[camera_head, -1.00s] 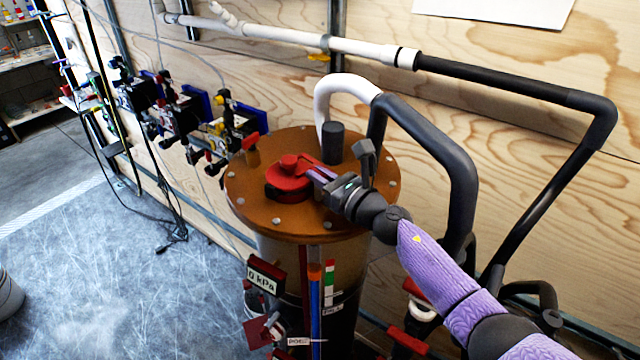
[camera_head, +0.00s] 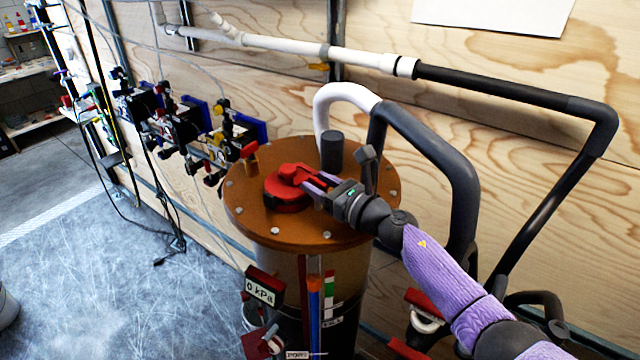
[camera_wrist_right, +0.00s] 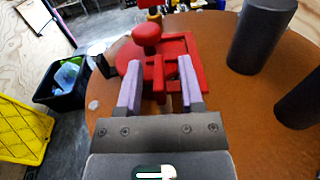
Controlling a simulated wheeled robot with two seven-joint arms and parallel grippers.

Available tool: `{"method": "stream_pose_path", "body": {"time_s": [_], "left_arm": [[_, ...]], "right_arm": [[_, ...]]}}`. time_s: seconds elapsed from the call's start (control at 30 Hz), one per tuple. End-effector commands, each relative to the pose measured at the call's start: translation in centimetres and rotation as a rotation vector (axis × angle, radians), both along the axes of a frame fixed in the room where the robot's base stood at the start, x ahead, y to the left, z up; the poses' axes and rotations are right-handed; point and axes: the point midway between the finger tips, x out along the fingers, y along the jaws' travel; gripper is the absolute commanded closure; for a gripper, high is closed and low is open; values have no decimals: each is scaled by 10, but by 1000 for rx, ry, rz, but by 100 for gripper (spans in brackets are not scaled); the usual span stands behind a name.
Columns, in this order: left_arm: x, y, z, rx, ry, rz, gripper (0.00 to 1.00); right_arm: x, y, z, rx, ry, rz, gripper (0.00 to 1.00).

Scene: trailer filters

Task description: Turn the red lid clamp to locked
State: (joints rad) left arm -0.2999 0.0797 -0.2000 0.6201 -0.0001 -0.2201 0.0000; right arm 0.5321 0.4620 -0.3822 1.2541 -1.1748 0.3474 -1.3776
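The red lid clamp (camera_head: 288,192) sits on the round orange-brown lid (camera_head: 250,220) of an upright vessel. It has a round base and a raised arm with a knob (camera_wrist_right: 147,36). My right gripper (camera_head: 315,184) reaches in from the right, low over the lid, at the clamp's right side. In the right wrist view, its two purple fingers (camera_wrist_right: 160,85) are apart, with red clamp parts (camera_wrist_right: 158,72) between and beyond them. A gap shows between the fingers; firm contact cannot be made out. My left gripper is not in view.
A dark upright cylinder (camera_head: 332,150) and a thick dark hose (camera_head: 445,160) stand behind and right of the clamp. A small red-handled valve (camera_head: 250,152) is at the lid's left edge.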

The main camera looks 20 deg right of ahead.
Motion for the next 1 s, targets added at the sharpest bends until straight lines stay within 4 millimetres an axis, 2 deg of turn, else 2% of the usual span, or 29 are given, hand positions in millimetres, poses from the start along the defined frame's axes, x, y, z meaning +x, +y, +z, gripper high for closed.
{"method": "stream_pose_path", "body": {"time_s": [0.17,0.27,0.4,0.53,0.67,0.87,0.9,1.0], "left_arm": [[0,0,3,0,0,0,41],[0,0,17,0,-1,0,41],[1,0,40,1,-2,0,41],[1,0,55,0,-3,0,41],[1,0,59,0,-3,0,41],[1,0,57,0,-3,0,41],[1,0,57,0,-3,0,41],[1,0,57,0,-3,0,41]], "right_arm": [[0,0,5,-2,-1,0,51],[0,0,28,-6,-3,1,51],[0,-1,69,-6,-5,1,51],[0,0,93,-4,-3,0,51],[0,0,101,0,0,0,51],[0,0,100,0,0,0,51],[0,0,100,0,0,0,54],[-1,5,101,-35,-7,30,75]]}}
